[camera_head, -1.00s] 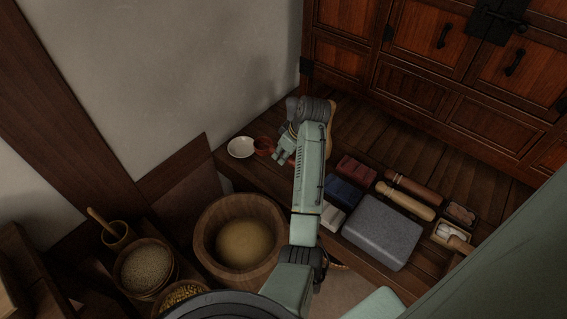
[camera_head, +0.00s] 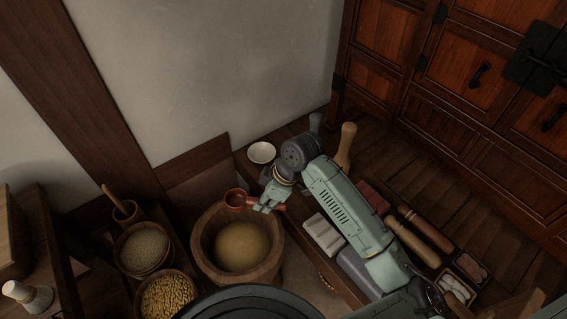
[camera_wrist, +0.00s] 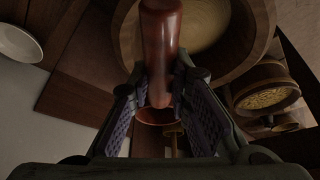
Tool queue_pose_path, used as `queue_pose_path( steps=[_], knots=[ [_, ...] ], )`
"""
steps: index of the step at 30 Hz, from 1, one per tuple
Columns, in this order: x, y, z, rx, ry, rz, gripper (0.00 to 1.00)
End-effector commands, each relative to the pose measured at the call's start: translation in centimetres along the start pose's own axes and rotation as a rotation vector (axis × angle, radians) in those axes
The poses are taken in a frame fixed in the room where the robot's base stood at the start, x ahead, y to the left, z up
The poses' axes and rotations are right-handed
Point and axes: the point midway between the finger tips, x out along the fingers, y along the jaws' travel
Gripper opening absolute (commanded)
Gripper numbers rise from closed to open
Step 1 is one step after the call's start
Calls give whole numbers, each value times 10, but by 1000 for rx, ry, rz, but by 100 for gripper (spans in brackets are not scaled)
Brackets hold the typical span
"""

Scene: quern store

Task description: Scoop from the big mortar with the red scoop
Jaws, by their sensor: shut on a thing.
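The red scoop (camera_head: 236,198) is held in my gripper (camera_head: 267,204), which is shut on its handle. Its bowl points left and sits over the back rim of the big mortar, apart from the contents as far as I can tell. In the wrist view the red scoop's handle (camera_wrist: 161,40) runs between the fingers of my gripper (camera_wrist: 164,78), with the bowl partly hidden beyond them. The big mortar (camera_head: 203,249) is a wide wooden tub holding a tan mass (camera_head: 241,246). The mortar also shows at the top of the wrist view (camera_wrist: 262,30).
A white dish (camera_head: 261,152) stands on the low shelf behind my gripper. Bowls of pale grain (camera_head: 144,248) and yellow grain (camera_head: 167,296) stand left of the mortar.

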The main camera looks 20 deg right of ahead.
Motion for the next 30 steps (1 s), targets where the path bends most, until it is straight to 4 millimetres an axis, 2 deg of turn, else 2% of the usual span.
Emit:
queue_pose_path(
  steps=[1,3,9,17,30],
  knots=[
    [4,-15,0,-15,-1,-6,0],
    [11,-32,0,-30,0,-13,0],
    [19,-54,-1,-52,-6,-20,0],
    [17,-55,-5,-56,-76,-21,0],
    [15,-55,-10,-60,-295,-17,0]
  ],
)
